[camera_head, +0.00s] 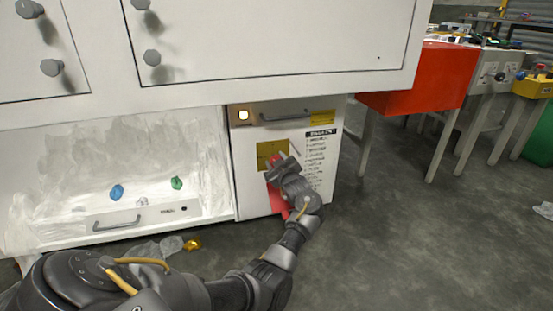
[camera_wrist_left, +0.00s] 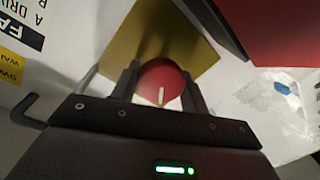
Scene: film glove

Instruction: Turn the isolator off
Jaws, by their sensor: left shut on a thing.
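The isolator is a round red knob (camera_wrist_left: 160,82) with a white pointer line, on a yellow plate (camera_head: 266,152). The plate is on the white cabinet front (camera_head: 250,190). My left gripper (camera_head: 281,166) is at the plate, and in the left wrist view its two dark fingers stand on either side of the knob, shut on it. In that view the white line runs roughly up and down the picture. In the head view the gripper hides most of the knob. My right gripper is not in view.
A lit lamp (camera_head: 243,115) and a grey handle (camera_head: 285,116) are above the plate. A red piece (camera_head: 276,199) shows just below the gripper. An open white bay (camera_head: 60,170) with small coloured lumps is left.

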